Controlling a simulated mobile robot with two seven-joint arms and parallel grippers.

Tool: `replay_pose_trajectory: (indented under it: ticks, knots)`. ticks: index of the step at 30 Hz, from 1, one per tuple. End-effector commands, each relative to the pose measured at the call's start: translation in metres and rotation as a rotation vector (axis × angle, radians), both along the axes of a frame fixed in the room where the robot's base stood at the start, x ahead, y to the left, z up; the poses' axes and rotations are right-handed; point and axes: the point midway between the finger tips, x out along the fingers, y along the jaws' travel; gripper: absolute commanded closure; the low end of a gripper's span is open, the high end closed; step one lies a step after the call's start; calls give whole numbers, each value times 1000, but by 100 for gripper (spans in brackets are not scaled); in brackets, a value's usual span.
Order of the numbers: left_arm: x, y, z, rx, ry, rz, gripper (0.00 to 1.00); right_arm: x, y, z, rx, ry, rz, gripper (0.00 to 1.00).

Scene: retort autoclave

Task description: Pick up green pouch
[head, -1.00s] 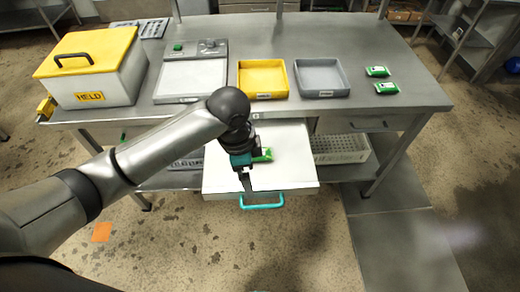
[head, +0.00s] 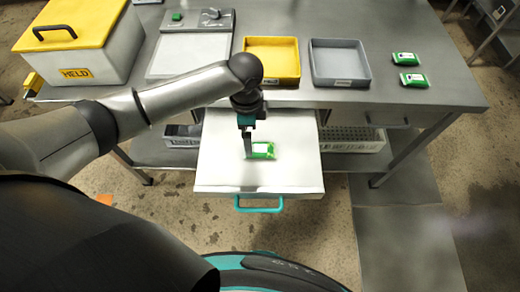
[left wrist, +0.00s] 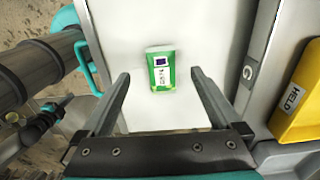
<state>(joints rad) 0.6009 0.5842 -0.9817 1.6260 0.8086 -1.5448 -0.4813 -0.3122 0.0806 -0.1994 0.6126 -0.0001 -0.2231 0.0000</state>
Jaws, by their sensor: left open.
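A green pouch (head: 262,150) with a white label lies flat in the open white drawer (head: 222,172) below the table. In the left wrist view the pouch (left wrist: 161,72) lies ahead of my left gripper (left wrist: 160,80), roughly centred between its two spread fingers and not touched by them. In the head view my left gripper (head: 247,150) points down over the drawer, just left of the pouch and partly in front of it. It is open and empty. Two more green pouches, one (head: 405,58) behind the other (head: 414,79), lie on the right of the tabletop. My right gripper is not in view.
A yellow tray (head: 272,83) and a grey tray (head: 340,82) stand on the steel table (head: 440,95). A box with a yellow lid (head: 70,27) marked HELD stands at the left. The drawer has a teal handle (head: 258,210). A perforated white bin (head: 352,146) sits under the table.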

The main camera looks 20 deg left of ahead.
Motion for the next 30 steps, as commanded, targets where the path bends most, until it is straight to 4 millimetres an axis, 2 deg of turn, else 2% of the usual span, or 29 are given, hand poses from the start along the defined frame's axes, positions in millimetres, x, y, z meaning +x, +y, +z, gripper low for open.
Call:
replay_pose_trajectory:
  ticks: [1,7,15,18,26,30]
  knots:
    - [-1,0,-8,0,2,0,3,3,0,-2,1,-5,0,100]
    - [0,-1,-20,1,1,0,3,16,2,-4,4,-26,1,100]
    - [2,-7,-58,0,2,0,3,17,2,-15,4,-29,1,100]
    - [2,-7,-66,2,1,0,3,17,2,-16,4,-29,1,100]
    - [2,-7,-67,0,-1,-1,3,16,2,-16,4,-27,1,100]
    - [2,-7,-67,1,-1,-1,17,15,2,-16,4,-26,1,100]
